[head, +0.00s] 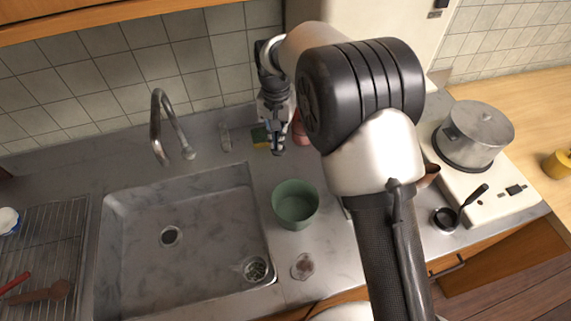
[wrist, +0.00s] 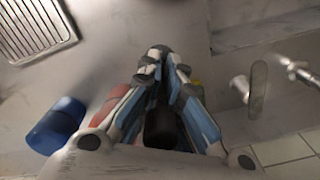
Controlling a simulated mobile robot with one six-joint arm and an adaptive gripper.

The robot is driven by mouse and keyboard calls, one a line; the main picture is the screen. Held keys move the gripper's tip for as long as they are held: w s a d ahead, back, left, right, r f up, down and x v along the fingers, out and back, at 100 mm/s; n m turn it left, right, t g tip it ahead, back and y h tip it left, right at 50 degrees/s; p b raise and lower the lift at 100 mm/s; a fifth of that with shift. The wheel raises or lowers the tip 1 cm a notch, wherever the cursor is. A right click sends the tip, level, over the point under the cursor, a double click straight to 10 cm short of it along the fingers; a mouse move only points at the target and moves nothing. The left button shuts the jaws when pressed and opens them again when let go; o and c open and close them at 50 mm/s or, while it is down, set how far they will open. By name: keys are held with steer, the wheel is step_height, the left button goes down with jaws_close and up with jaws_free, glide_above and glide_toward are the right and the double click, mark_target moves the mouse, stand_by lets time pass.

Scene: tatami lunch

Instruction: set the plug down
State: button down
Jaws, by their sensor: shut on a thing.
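My gripper (head: 276,140) is over the back of the grey counter, behind the green bowl and right of the tap. In the wrist view its fingers (wrist: 158,62) come together at the tips, shut on a small dark thing that I take to be the plug (wrist: 153,50). The fingers hide most of it, so its shape and its gap to the counter cannot be told. The sink (head: 183,190) is to the left, with a drain hole (head: 171,236) in its floor and a strainer (head: 256,270) in its near right corner.
A green bowl (head: 295,205) stands right of the sink. A yellow-green sponge (head: 260,137) and a reddish thing (head: 300,128) are beside the gripper. A blue cylinder (wrist: 57,125) lies left in the wrist view. The tap (head: 160,125) rises behind the sink. A pot (head: 478,130) stands on the stove.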

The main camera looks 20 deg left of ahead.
steer(key=f, duration=0.3)
steer(key=shift+s+f+b, duration=0.15)
steer(key=shift+s+b, duration=0.05)
steer(key=shift+b, duration=0.2)
steer(key=shift+w+f+b, duration=0.1)
steer(key=shift+f+b, duration=0.7)
steer(key=shift+f, duration=1.75)
steer(key=shift+f, duration=0.15)
steer(key=c, duration=1.8)
jaws_free()
steer(key=shift+f, duration=0.1)
step_height(320, 180, up, 12)
steer(key=p, duration=0.4)
steer(key=shift+r, duration=0.25)
